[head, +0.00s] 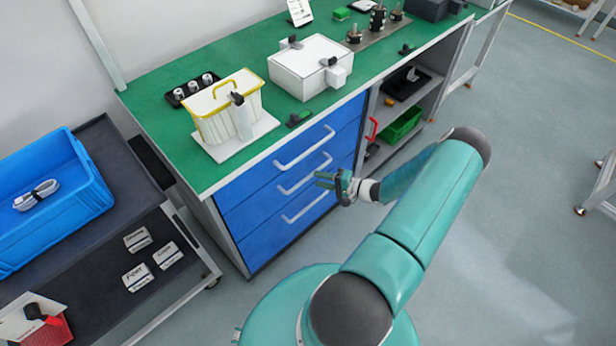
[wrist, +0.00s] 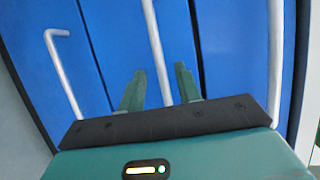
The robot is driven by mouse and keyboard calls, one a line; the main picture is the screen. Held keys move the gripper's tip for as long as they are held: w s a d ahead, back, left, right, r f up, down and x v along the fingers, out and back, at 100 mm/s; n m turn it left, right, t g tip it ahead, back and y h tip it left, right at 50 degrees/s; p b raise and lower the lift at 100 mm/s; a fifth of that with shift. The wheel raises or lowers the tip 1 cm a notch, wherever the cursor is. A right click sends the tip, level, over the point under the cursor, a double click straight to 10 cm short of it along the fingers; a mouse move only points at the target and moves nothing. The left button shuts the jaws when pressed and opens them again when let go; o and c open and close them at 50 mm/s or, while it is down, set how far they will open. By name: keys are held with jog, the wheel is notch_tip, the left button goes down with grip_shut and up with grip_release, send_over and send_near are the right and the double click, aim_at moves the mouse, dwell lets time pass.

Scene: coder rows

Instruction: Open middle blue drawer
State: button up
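The blue cabinet has three stacked drawers, each with a pale bar handle, and all look closed. The middle blue drawer (head: 262,201) has its handle (head: 304,174) on its front. My gripper (head: 322,180) is in front of the drawers, near the right end of the middle handle. In the wrist view my gripper (wrist: 160,72) is open and empty, with its two green fingers apart. The middle handle (wrist: 155,45) runs lengthwise between the fingers in the picture. I cannot tell whether the fingertips reach around it, and no contact shows.
The top handle (head: 304,148) and bottom handle (head: 305,206) lie close on either side. A green worktop (head: 185,147) with a white box and a yellow-rimmed bin overhangs the drawers. A dark cart (head: 105,250) stands at left. Open floor (head: 510,210) lies right.

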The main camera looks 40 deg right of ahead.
aim_at(309, 176)
jog(key=x, duration=0.5)
jog(key=shift+c, duration=0.4)
grip_shut()
